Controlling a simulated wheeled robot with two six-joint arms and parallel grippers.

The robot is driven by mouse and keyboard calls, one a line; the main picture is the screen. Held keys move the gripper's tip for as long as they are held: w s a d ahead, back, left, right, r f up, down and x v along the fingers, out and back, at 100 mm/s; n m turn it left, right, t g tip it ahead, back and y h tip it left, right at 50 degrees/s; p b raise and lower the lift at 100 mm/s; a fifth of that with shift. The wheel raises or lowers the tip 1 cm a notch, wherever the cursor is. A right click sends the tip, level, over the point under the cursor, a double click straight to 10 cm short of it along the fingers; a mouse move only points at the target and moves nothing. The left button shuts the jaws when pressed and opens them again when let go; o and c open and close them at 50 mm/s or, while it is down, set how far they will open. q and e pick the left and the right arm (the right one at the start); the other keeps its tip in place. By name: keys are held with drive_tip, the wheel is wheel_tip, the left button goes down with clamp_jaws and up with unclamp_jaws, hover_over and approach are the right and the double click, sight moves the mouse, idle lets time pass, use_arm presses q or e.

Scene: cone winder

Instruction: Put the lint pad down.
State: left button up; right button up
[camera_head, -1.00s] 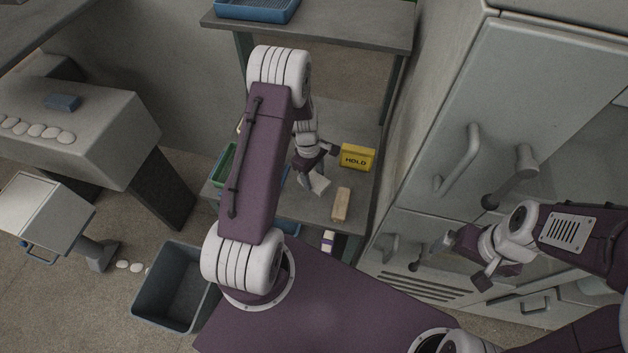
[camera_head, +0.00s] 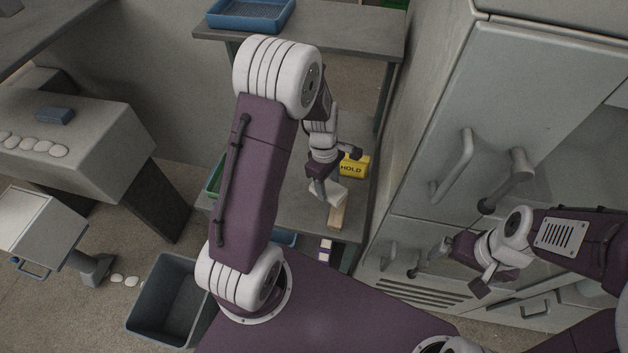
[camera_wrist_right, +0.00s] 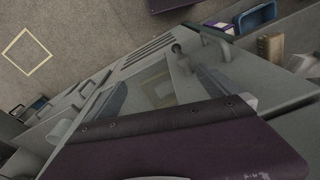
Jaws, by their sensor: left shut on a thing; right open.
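The lint pad (camera_head: 332,194) is a small white block in the head view. My left gripper (camera_head: 322,186) is shut on it over the lower shelf of the stand (camera_head: 300,212). The pad appears close to a tan block (camera_head: 336,217), partly covering it; I cannot tell whether they touch. A yellow box marked HOLD (camera_head: 354,167) is just behind, partly hidden by the gripper. My right gripper (camera_head: 459,268) is open and empty in front of the grey cabinet; its fingers also show in the right wrist view (camera_wrist_right: 160,92).
A blue tray (camera_head: 251,14) stands on the upper shelf. A green bin (camera_head: 213,180) is partly hidden behind my left arm. A blue-grey floor bin (camera_head: 163,297) stands at lower left. The cabinet (camera_head: 452,110) with handles bounds the right side.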

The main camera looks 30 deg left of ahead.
sight(340, 196)
use_arm(q)
drive_tip(key=shift+s+d+r, duration=0.2)
drive_tip(key=shift+d+r, duration=0.2)
drive_tip(key=shift+d, duration=0.25)
drive_tip(key=shift+s+d+r, duration=0.2)
drive_tip(key=shift+d+r, duration=0.2)
drive_tip(key=shift+d, duration=0.2)
drive_tip(key=shift+s+d+r, duration=0.2)
drive_tip(key=shift+d+r, duration=0.2)
drive_tip(key=shift+d, duration=0.25)
